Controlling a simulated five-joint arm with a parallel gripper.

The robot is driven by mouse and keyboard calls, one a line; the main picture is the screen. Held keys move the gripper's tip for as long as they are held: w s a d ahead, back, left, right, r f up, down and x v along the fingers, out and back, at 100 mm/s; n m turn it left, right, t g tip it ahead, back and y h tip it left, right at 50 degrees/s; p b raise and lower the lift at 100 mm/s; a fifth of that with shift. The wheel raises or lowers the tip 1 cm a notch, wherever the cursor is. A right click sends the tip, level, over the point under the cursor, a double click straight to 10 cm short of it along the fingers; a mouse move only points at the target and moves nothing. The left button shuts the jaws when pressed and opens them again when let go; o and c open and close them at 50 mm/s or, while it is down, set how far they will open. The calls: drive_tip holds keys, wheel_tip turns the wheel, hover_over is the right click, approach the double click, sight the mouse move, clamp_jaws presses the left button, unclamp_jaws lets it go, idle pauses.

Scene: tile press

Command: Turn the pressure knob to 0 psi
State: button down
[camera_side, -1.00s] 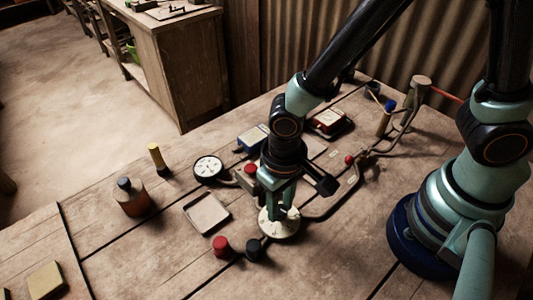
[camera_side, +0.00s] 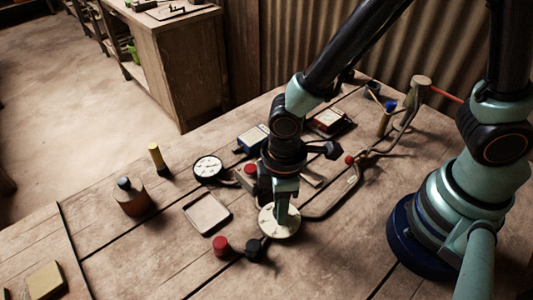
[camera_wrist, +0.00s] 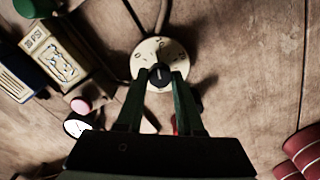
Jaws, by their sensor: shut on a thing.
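The pressure knob is a small dark knob (camera_wrist: 159,76) at the middle of a round cream dial plate (camera_wrist: 148,50) with dark marks around it. In the side view the dial plate (camera_side: 279,221) lies on the table below my gripper, and the knob is hidden behind the fingers. My gripper (camera_wrist: 160,80) points down and is shut on the knob, one finger on each side. It also shows in the side view (camera_side: 281,215). A round white-faced gauge (camera_side: 208,168) stands left of my gripper; its reading is too small to tell.
A square tray (camera_side: 228,222) lies left of the dial, with a red cap (camera_side: 221,246) and a black cap (camera_side: 254,250) in front. A brown bottle (camera_side: 131,198) and a yellow-topped marker (camera_side: 157,158) stand farther left. A hose (camera_side: 345,190) curves off to the right.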

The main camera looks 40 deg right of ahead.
drive_tip(key=n, duration=0.5)
drive_tip(key=shift+n, duration=2.5)
drive_tip(key=c, duration=0.5)
unclamp_jaws()
drive_tip(key=shift+c, duration=0.2)
drive_tip(key=shift+r, duration=0.1)
wheel_tip(320, 180, up, 12)
